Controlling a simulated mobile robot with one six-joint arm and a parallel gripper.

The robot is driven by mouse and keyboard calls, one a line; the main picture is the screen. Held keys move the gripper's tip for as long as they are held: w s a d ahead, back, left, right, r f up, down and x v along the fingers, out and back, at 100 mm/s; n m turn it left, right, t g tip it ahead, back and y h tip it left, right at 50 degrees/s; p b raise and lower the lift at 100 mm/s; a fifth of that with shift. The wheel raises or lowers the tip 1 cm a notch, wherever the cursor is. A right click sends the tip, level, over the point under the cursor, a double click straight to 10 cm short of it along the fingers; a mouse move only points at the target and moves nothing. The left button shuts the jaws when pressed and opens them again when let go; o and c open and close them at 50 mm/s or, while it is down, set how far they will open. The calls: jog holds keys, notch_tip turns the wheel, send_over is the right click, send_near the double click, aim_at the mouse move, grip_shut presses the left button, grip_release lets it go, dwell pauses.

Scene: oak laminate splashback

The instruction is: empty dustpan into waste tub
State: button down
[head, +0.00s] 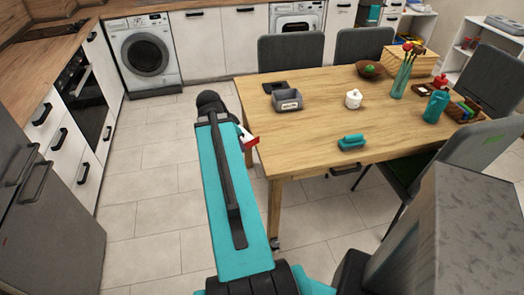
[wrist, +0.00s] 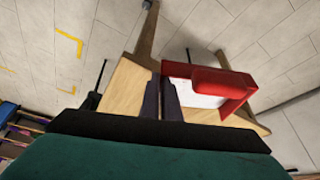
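A red and white piece (head: 252,141), which I take to be the dustpan, sticks out beside my arm's end at the table's left edge. In the wrist view the dustpan (wrist: 238,88) has a red rim and a pale inner face, close to the fingers and in front of the table. My gripper (wrist: 163,95) has its dark fingers close together at the dustpan's side and looks shut on it; the exact grip is hidden. In the head view my arm hides the fingers. A grey open tub (head: 288,104) with a white label, likely the waste tub, stands on the table's left part.
The wooden table (head: 310,135) also bears a dark flat item (head: 274,87), a white lidded pot (head: 353,99), a teal brush (head: 351,142), a brown bowl (head: 370,69), a glass vase (head: 401,80) and a teal canister (head: 435,106). Chairs (head: 290,50) stand around it. Tiled floor (head: 145,190) is clear at left.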

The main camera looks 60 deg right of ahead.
jog(key=w+a+r+n+t, duration=0.2)
jog(key=w+a+r+n, duration=0.15)
jog(key=w+a, duration=0.4)
jog(key=w+a+r+n+t, duration=0.1)
jog(key=w+a+r+n, duration=0.1)
jog(key=w+a+n, duration=0.5)
jog(key=w+a+r+n+t, duration=0.15)
jog(key=w+a, duration=0.35)
jog(key=w, duration=0.5)
jog(key=w+a+r+n+y, duration=0.1)
jog(key=w+a+r+n, duration=0.2)
jog(key=a, duration=0.6)
jog(key=w+a+r+n+t+y, duration=0.1)
jog(key=w+a+r+n, duration=0.2)
jog(key=a, duration=0.7)
jog(key=w+a+r+n+t+y, duration=0.1)
jog(key=w+a+r+n+y, duration=0.1)
jog(key=a, duration=0.8)
jog(key=w+r+n, duration=0.1)
jog(key=w+n, duration=0.1)
jog(key=n, duration=0.1)
jog(key=shift+w+a, duration=0.15)
jog(key=shift+a, duration=0.1)
